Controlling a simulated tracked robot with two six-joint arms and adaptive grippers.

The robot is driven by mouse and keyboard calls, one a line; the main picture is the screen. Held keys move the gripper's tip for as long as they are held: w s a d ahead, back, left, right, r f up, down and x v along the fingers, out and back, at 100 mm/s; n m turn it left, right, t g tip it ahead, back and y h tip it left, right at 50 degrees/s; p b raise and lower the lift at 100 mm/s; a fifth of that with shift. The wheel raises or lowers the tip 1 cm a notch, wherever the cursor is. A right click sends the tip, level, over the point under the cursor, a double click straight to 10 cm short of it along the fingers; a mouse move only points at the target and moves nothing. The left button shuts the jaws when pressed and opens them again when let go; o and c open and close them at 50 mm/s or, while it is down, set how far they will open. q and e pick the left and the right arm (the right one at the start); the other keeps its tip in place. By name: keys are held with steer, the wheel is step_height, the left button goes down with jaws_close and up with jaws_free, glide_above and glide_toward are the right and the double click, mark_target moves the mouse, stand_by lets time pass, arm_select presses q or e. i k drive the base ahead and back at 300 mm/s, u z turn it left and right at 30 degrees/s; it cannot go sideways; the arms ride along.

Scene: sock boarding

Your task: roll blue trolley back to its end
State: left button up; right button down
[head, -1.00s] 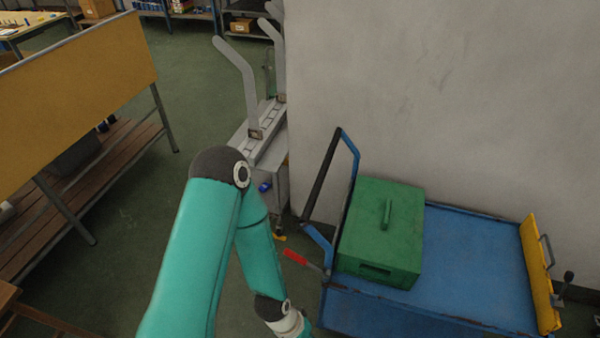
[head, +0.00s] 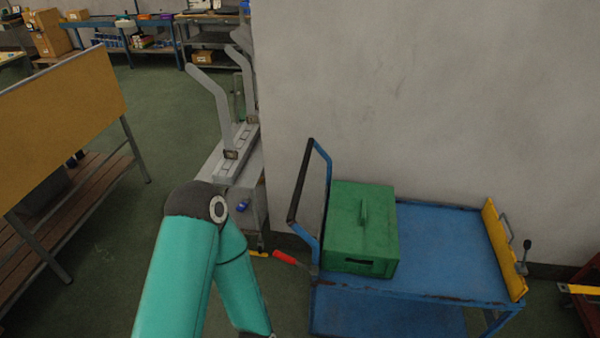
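The blue trolley (head: 440,250) stands along the grey wall at the right in the head view. Its push handle (head: 300,190), a blue frame with a black grip, rises at its left end. A yellow end board (head: 503,250) stands at its right end. A green box (head: 361,228) with a top handle sits on the deck at the handle end. A red-gripped lever (head: 290,259) sticks out at the lower left of the trolley. My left arm comes in at the bottom centre, left of the trolley. Its gripper is below the picture. My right gripper is not in view.
A grey boarding machine (head: 236,170) with upright sock forms stands left of the wall's corner. A bench with an ochre panel (head: 55,125) and slatted wooden shelf is at the left. Open green floor (head: 130,210) lies between. A red-and-yellow object (head: 585,290) is at the right edge.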

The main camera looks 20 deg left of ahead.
mark_target(448, 261)
steer(key=z, duration=0.05)
steer(key=i, duration=0.9)
steer(key=u, duration=0.05)
